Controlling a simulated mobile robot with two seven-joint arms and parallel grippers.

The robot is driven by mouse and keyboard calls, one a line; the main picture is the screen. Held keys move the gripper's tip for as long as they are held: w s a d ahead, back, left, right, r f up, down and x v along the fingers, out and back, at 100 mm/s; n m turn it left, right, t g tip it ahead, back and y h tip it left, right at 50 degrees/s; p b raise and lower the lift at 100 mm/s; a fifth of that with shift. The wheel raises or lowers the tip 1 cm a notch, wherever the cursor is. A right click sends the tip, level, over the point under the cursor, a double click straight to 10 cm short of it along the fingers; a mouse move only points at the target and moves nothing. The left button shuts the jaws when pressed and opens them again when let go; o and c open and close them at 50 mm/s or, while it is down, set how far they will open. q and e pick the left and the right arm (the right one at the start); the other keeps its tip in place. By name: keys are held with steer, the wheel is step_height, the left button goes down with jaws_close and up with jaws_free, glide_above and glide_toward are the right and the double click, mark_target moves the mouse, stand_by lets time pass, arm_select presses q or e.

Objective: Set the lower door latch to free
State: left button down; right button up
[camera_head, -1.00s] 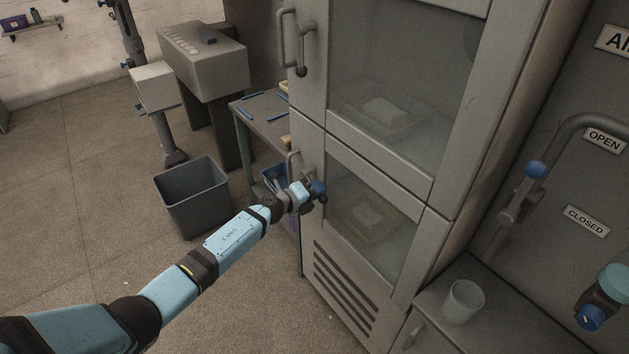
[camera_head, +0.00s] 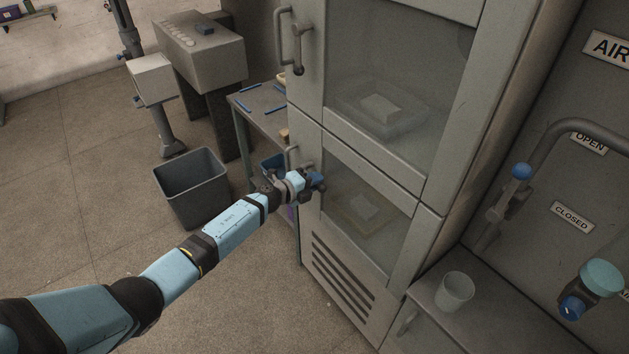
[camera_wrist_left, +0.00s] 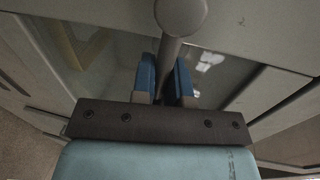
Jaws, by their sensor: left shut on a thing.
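The lower door (camera_head: 366,214) of the grey cabinet is closed, with a glass pane and a grey handle (camera_head: 291,158) at its left edge. My left gripper (camera_head: 318,181) is at the lower end of that handle, in front of the door. In the left wrist view its two blue fingers (camera_wrist_left: 165,82) are shut on the grey latch lever (camera_wrist_left: 172,50), a bar ending in a round knob (camera_wrist_left: 181,16). In the head view the gripper hides most of the latch, so its setting cannot be read there. My right gripper is not in view.
A grey bin (camera_head: 193,190) stands on the floor at left, and a side table (camera_head: 262,108) stands beside the cabinet. A cup (camera_head: 455,291) sits on the low counter at right, near pipes and a valve.

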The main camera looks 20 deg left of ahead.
arm_select(q)
steer(key=c, duration=1.2)
jaws_free()
steer(key=shift+o, duration=0.2)
steer(key=p+v, duration=0.1)
steer(key=v, duration=1.2)
steer(key=shift+s+a, duration=0.2)
steer(key=shift+s, duration=0.1)
steer(key=shift+r, duration=0.1)
steer(key=s+d+f+n+y+p, duration=0.1)
steer(key=s+d+n+y+p, duration=0.1)
steer(key=s+n, duration=0.9)
steer(key=s+d+f+n+g+y+p, duration=0.1)
steer(key=s+d+n+y, duration=0.3)
steer(key=s+n, duration=0.8)
steer(key=s+f+p, duration=0.1)
steer(key=s, duration=0.8)
steer(key=shift+s+d+g, duration=0.2)
steer(key=shift+d+g, duration=0.1)
